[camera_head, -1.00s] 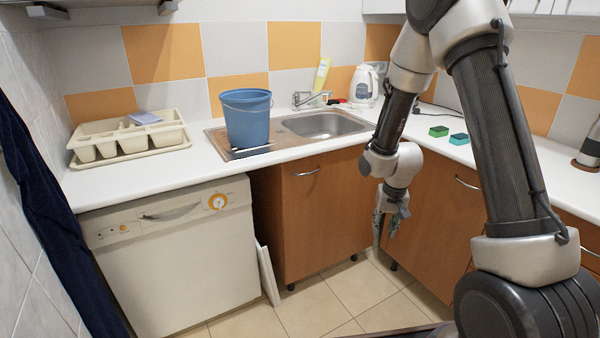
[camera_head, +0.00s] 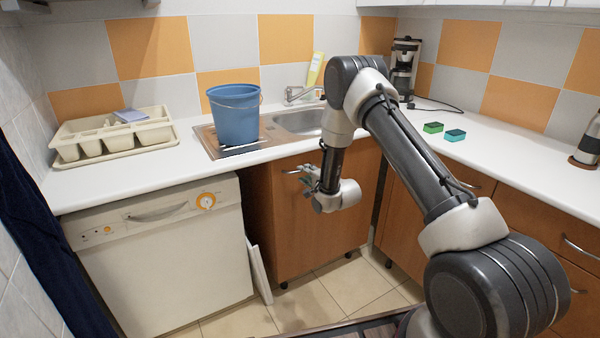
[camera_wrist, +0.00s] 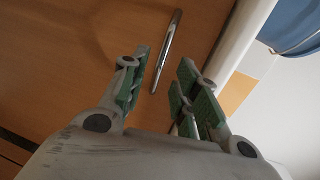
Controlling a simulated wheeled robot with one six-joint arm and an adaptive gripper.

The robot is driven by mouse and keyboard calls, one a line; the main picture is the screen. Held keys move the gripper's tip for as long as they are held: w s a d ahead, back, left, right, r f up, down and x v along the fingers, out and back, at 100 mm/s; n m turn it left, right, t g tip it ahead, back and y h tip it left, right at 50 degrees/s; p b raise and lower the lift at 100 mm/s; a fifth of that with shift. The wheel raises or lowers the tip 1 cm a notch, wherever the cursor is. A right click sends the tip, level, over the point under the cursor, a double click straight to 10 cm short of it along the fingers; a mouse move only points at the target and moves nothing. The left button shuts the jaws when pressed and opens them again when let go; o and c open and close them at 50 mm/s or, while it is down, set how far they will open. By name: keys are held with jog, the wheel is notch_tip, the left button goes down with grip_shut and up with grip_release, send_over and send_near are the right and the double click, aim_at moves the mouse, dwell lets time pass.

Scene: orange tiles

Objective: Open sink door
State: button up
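The sink door is a brown wooden cabinet front (camera_head: 300,235) below the sink, and it is shut. Its metal bar handle (camera_wrist: 167,50) shows in the wrist view, ahead of my gripper (camera_wrist: 163,75). The handle lines up with the gap between the two green-padded fingers, which are apart. I cannot tell whether they touch it. In the head view my gripper (camera_head: 309,178) is close to the upper part of the sink door and partly hides the handle.
A blue bucket (camera_head: 236,116) stands on the sink's drainboard. A white dishwasher (camera_head: 165,260) is left of the sink door, with a white panel (camera_head: 260,272) leaning between them. More wooden cabinets are on the right. The tiled floor (camera_head: 310,300) before the door is clear.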

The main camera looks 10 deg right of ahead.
jog(key=shift+x, duration=2.25)
grip_shut()
